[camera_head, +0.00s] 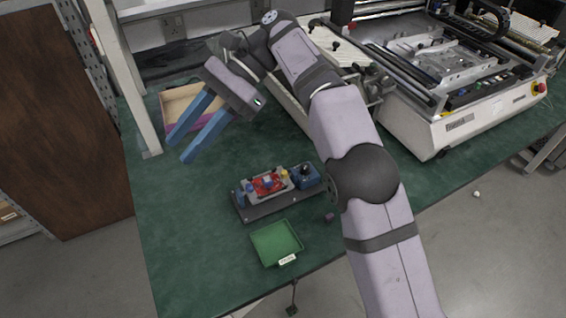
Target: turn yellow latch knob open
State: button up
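The yellow latch knob (285,174) is a small yellow piece at the right end of a fixture (249,198) that holds a red part (268,185). The fixture sits on a dark base plate (268,208) on the green table. The knob is too small to tell which way it is turned. My gripper (186,148) is up and to the left of the fixture, well apart from it. Its two blue fingers are spread wide and hold nothing.
A green tray (276,244) lies in front of the fixture. A blue box with a black knob (306,176) stands at its right. A wooden-walled bin (180,100) is behind my gripper. A large white machine (470,120) fills the back right. The green table (180,230) is clear at left.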

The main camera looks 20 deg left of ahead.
jog(key=s+d+f+t+h, duration=0.1)
jog(key=s+f+t+h, duration=0.1)
jog(key=s+f, duration=0.15)
jog(key=n+t+h, duration=0.4)
jog(key=t+h, duration=0.1)
jog(key=t, duration=0.7)
send_near(284, 172)
jog(key=shift+p+x, duration=1.15)
jog(key=shift+x, duration=2.75)
grip_shut()
